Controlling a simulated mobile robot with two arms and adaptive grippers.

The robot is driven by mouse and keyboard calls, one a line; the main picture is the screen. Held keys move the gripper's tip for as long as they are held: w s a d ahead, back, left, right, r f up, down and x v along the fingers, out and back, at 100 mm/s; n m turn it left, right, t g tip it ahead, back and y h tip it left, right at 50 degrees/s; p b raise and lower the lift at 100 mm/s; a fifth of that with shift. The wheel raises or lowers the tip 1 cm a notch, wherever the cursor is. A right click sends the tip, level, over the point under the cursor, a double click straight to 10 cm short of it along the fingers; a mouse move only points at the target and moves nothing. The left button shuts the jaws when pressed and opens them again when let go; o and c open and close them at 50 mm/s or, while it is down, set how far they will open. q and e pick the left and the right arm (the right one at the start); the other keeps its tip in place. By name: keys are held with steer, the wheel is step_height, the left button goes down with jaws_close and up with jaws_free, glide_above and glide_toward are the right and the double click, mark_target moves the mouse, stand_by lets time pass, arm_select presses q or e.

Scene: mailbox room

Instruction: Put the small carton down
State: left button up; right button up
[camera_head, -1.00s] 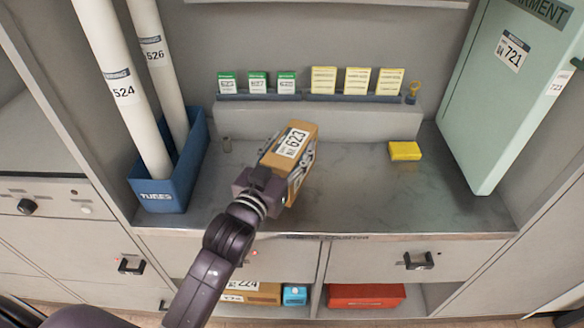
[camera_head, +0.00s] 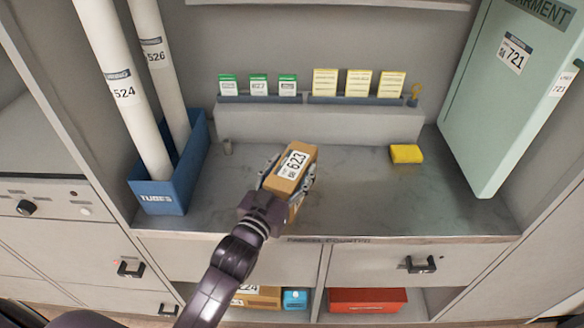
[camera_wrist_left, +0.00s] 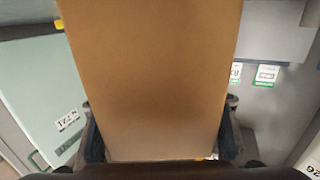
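The small carton (camera_head: 291,170) is a brown box with a white label reading 623. My left gripper (camera_head: 287,178) is shut on it, with a finger on either side. The carton is over the middle of the grey marbled counter (camera_head: 350,200); I cannot tell whether its bottom touches the surface. In the left wrist view the carton (camera_wrist_left: 150,75) fills the middle, between the finger pads. My right gripper is not in view.
A blue bin (camera_head: 159,197) with tall white tubes stands at the left. A yellow block (camera_head: 406,154) lies at the right, near a large pale green box (camera_head: 500,100). Green and yellow cards line the back ledge (camera_head: 320,122). Counter right of the carton is clear.

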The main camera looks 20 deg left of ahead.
mark_target(276, 193)
arm_select(q)
steer(key=shift+o, duration=0.8)
steer(key=shift+r, duration=0.2)
steer(key=s+p, duration=0.1)
steer(key=s, duration=0.2)
steer(key=s+p, duration=0.1)
steer(key=s, duration=0.3)
steer(key=s+a, duration=0.1)
steer(key=s, duration=0.2)
steer(key=shift+s+a+p, duration=0.1)
steer(key=shift+s+p, duration=0.25)
steer(key=shift+p, duration=0.05)
steer(key=shift+s, duration=0.65)
steer(key=shift+a+f, duration=0.1)
